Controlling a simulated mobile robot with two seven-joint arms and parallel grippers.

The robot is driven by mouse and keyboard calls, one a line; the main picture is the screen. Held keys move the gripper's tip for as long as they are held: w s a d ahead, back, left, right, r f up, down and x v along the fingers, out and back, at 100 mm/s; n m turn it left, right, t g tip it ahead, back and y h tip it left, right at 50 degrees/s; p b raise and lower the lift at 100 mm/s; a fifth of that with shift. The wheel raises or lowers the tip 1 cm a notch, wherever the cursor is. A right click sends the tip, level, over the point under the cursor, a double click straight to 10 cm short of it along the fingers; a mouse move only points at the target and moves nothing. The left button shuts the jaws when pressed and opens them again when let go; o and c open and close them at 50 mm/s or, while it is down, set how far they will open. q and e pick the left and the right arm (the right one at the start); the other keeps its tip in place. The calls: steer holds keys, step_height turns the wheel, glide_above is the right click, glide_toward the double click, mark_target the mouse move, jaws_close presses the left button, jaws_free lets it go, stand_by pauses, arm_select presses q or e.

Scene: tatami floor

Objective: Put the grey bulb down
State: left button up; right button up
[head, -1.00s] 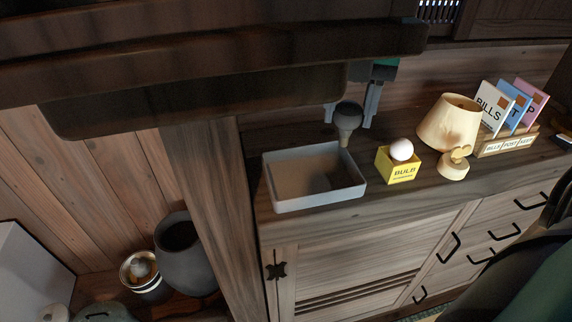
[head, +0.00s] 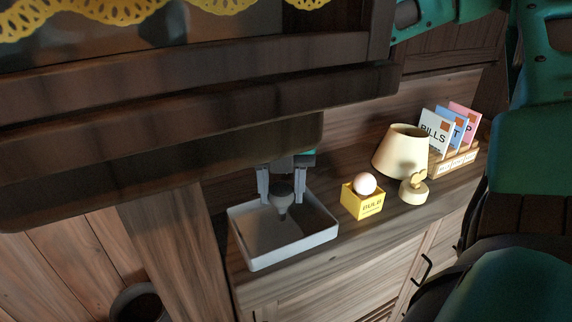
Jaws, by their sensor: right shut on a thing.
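The grey bulb (head: 283,195) is in my right gripper (head: 282,190), with its narrow end pointing down. The gripper's two fingers are shut on it from either side. Bulb and gripper show over the back part of the grey tray (head: 262,264). I cannot tell whether the bulb's tip touches the tray floor. The tray stands on the wooden cabinet top and looks empty otherwise. My left gripper does not show.
Right of the tray stands a yellow box marked BULB (head: 362,204) with a white bulb (head: 365,183) in it. Further right are a cream lamp (head: 401,150) and a letter rack (head: 456,167). A dark wooden shelf (head: 200,120) hangs over the left side.

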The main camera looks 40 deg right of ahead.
mark_target(282, 200)
step_height(282, 200, down, 2)
steer(key=shift+w+d+f, duration=0.1)
steer(key=shift+d+f, duration=0.05)
steer(key=shift+w+f, duration=0.1)
steer(key=shift+f, duration=0.55)
steer(key=o, duration=0.8)
steer(key=shift+r, duration=0.1)
step_height(282, 200, up, 12)
steer(key=shift+f+p, duration=0.1)
steer(key=shift+p, duration=1.1)
steer(key=shift+d+r, duration=0.1)
steer(key=shift+r, duration=0.5)
